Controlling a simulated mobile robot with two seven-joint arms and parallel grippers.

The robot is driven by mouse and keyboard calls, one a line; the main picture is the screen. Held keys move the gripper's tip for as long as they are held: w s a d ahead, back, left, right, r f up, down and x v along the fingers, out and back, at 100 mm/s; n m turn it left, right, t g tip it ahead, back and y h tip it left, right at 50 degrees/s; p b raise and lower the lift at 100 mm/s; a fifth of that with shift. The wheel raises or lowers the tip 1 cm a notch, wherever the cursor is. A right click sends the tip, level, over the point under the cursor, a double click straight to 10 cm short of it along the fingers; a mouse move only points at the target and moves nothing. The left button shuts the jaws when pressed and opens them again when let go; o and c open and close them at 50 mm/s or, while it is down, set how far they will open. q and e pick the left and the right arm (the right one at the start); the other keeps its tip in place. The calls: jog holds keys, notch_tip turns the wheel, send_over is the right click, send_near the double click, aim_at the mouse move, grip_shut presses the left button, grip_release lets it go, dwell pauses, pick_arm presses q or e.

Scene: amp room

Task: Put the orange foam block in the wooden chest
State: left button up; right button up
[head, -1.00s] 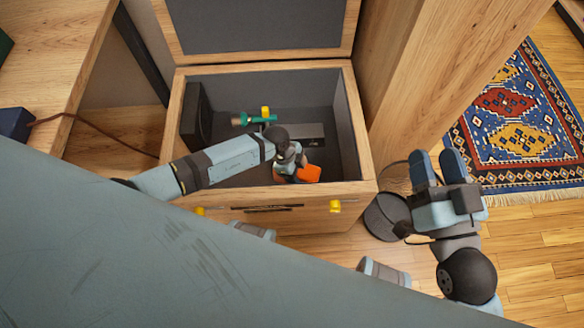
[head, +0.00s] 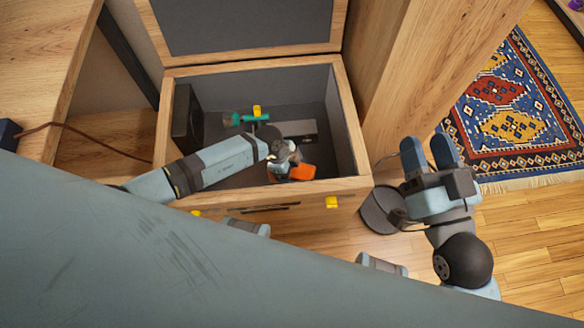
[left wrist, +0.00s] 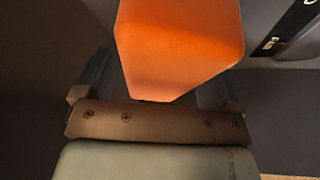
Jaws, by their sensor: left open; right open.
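The wooden chest (head: 330,187) stands open, its grey-lined lid (head: 245,25) raised at the back. My left arm reaches over the chest's front left, and its gripper (head: 291,172) is inside the opening, near the front wall. The orange foam block (head: 303,172) is at that gripper, within the chest's outline. In the left wrist view the block (left wrist: 180,45) fills the upper middle, between the spread fingers, which it partly hides. Whether it touches a finger or the chest floor cannot be told. My right gripper (head: 428,152) is open and empty, outside the chest to the right.
Inside the chest are a black box (head: 186,118), a green tool with a yellow part (head: 246,117) and a grey bar (head: 298,130). A wooden post (head: 425,70) stands right of the chest. A dark round object (head: 381,210) is on the floor near my right gripper. A patterned rug (head: 510,115) lies beyond.

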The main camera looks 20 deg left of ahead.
pick_arm(q)
jog(key=p+v, duration=0.2)
jog(key=v, duration=0.1)
jog(key=shift+d+p, duration=0.1)
jog(key=shift+p, duration=0.2)
jog(key=shift+r+p, duration=0.4)
jog(key=shift+p, duration=0.1)
jog(key=p+v, duration=0.3)
jog(key=shift+a+r+p, duration=0.35)
jog(key=shift+r+p, duration=0.15)
jog(key=shift+p, duration=0.35)
jog(key=p+v, duration=0.2)
jog(key=shift+r+p, duration=0.1)
jog(key=shift+p, duration=0.2)
jog(key=shift+a+r+p, duration=0.3)
jog(key=shift+r+p, duration=0.2)
jog(key=shift+p, duration=0.15)
jog(key=shift+a+r, duration=0.1)
jog(key=shift+a, duration=0.05)
pick_arm(e)
jog(key=s+d+f+g+h, duration=0.3)
jog(key=d+f+g+h, duration=0.2)
jog(key=f, duration=0.5)
jog(key=shift+d+f+g+h, duration=0.15)
jog(key=shift+d+g+h, duration=0.15)
jog(key=shift+d+g, duration=0.3)
